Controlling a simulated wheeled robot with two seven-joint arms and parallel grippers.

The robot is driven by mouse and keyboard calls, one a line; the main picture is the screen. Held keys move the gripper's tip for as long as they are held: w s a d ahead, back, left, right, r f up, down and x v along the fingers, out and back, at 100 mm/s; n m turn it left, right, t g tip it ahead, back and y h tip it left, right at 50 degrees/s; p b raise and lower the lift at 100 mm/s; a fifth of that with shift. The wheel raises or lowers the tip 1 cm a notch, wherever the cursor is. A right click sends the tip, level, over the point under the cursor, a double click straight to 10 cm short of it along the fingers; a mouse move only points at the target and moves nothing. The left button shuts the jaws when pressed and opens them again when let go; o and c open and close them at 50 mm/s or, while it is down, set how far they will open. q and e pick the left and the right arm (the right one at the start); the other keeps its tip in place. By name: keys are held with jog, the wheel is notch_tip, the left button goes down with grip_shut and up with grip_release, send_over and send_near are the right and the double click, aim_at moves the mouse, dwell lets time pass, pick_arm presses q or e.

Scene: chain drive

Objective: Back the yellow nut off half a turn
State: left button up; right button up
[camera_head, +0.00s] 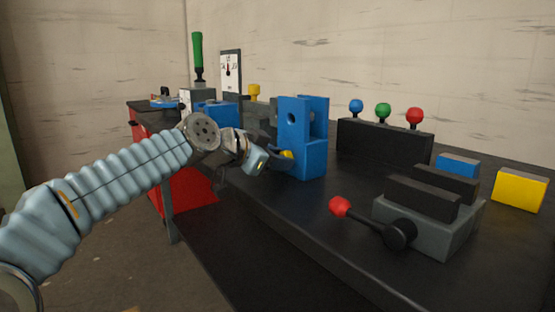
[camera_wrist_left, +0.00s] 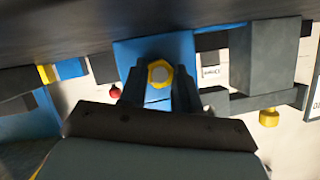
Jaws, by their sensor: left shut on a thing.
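The yellow nut (camera_head: 287,154) sits on the left face of an upright blue forked bracket (camera_head: 304,150) on the dark bench. In the left wrist view the nut (camera_wrist_left: 160,73) is a yellow hexagon with a grey round centre, against the blue bracket (camera_wrist_left: 125,50). My left gripper (camera_head: 275,160) reaches in from the left and is shut on the nut. In the wrist view the dark fingers of that gripper (camera_wrist_left: 159,84) lie on either side of it. The fingers partly hide the nut in the head view. My right gripper is not in view.
A grey vise (camera_head: 440,232) with a red-knobbed handle (camera_head: 341,206) stands at the front right. Behind is a black block (camera_head: 384,145) with blue, green and red knobs. A yellow block (camera_head: 520,190) lies at right. Bare bench (camera_head: 300,207) lies before the bracket.

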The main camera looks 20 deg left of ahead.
pick_arm(q)
jog(key=n+h, duration=0.1)
jog(key=n+g+h, duration=0.1)
jog(key=n, duration=0.1)
jog(key=shift+w+a+g, duration=0.1)
jog(key=shift+a+g, duration=0.05)
jog(key=shift+g, duration=0.15)
jog(key=shift+n+g+h, duration=0.6)
jog(key=shift+n+h, duration=0.4)
jog(key=shift+n, duration=0.8)
jog(key=o, duration=1.1)
jog(key=shift+c, duration=0.2)
jog(key=shift+a, duration=0.1)
jog(key=v, duration=1.3)
jog(key=shift+a, duration=0.25)
jog(key=shift+r, duration=0.15)
